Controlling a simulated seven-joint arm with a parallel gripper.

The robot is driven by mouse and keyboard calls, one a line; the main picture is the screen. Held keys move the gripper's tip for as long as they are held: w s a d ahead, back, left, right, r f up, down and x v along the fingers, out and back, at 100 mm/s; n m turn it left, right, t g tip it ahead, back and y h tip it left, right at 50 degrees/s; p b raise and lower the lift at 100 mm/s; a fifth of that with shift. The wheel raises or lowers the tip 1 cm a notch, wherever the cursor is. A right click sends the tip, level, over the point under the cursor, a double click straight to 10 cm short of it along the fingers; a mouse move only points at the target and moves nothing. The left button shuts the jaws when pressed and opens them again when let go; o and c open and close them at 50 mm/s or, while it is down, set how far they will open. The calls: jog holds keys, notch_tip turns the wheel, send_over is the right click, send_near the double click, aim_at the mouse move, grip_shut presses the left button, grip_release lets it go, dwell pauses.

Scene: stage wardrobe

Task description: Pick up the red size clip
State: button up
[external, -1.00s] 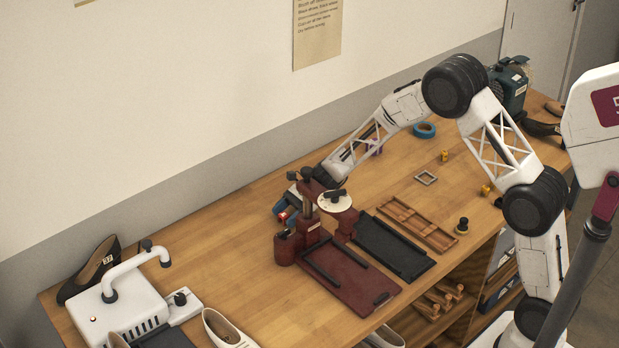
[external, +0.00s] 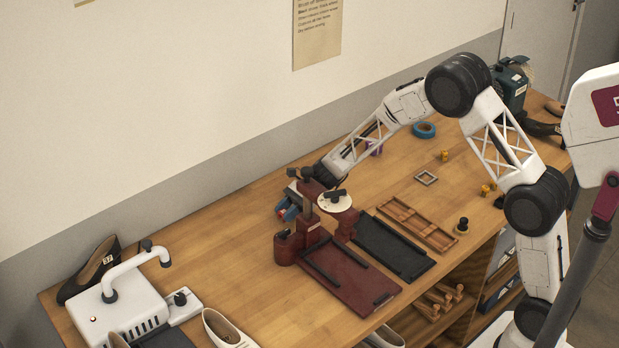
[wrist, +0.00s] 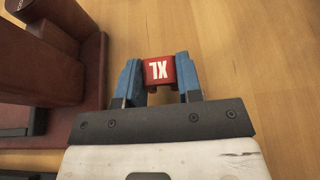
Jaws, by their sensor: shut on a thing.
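The red size clip (wrist: 160,71), marked "XL" in white, sits between the blue fingertips of my gripper (wrist: 160,82) in the wrist view. The fingers are shut on it, one on each side. In the external view my gripper (external: 287,212) is at the back of the table, behind the dark red press. The clip is hidden or too small to make out there. Whether the clip touches the tabletop is hard to tell.
The dark red press (external: 310,233) stands right in front of my gripper; it also shows at the left of the wrist view (wrist: 85,75). A black tray (external: 395,245) and a wooden tray (external: 418,221) lie to the right. Bare tabletop (external: 215,240) lies to the left.

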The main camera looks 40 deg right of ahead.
aim_at(285, 211)
jog(key=shift+r, duration=4.35)
